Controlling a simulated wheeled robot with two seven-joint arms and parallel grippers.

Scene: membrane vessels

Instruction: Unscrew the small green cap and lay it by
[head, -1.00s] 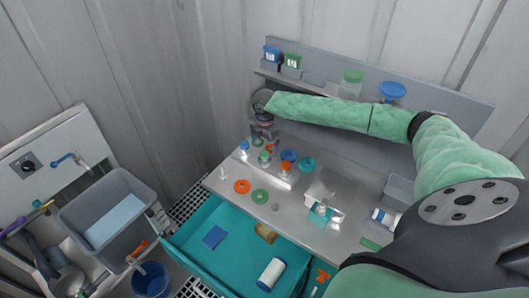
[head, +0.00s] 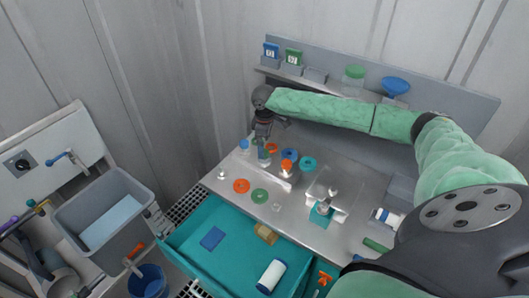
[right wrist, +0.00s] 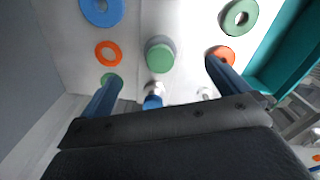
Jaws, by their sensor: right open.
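The small green cap (right wrist: 160,53) shows from above in the right wrist view, between my two blue fingers and ahead of their tips. The vessel under it is mostly hidden by the cap. I cannot tell how far the tips are above the cap. My left gripper is in neither view.
A blue-capped vessel (head: 244,145) and an orange-capped one (head: 287,165) stand close by. A teal drawer (head: 190,243) is open below. A shelf (head: 316,75) runs behind.

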